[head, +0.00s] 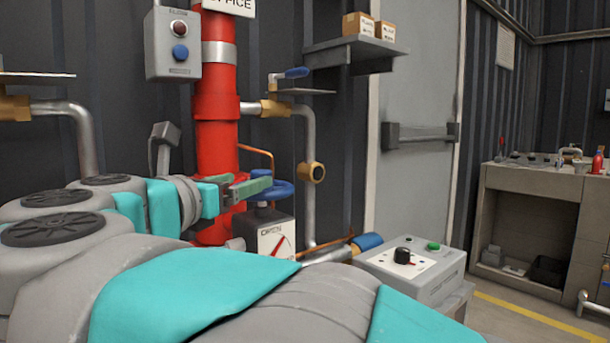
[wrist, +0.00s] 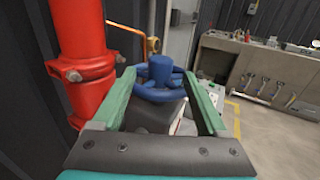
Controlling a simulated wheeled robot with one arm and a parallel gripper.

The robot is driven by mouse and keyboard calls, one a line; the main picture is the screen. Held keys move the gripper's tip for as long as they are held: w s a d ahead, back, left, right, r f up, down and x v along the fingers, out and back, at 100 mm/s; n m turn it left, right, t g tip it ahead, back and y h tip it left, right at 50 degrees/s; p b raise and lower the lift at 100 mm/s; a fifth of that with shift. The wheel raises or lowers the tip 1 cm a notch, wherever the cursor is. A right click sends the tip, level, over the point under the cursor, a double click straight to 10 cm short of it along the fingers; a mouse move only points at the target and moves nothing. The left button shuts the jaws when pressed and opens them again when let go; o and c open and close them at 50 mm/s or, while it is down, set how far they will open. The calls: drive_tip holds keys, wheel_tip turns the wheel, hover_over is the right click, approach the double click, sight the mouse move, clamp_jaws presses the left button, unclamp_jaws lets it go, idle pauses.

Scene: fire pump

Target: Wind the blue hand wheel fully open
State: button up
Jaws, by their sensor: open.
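The blue hand wheel (head: 283,189) sits on top of a grey valve body with a white dial face and a red pointer (head: 276,241). In the head view my gripper (head: 262,184) is level with the wheel at its left side and covers part of it. In the wrist view the wheel (wrist: 158,80), with its raised blue hub, lies ahead between the two green fingers of my gripper (wrist: 163,100). The fingers are spread apart, and no grip on the rim shows. I cannot tell whether a finger touches the rim. The lower part of the wheel is hidden.
A red standpipe (head: 217,130) rises close by the gripper, left of it in the wrist view (wrist: 80,50). A grey control box (head: 412,268) stands to the right.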

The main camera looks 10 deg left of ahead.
sight(256, 177)
drive_tip(key=x, duration=0.6)
drive_tip(key=shift+w+d+p, duration=0.1)
drive_tip(key=shift+w+p, duration=0.2)
drive_tip(key=shift+w, duration=0.05)
drive_tip(key=shift+c, duration=0.3)
clamp_jaws()
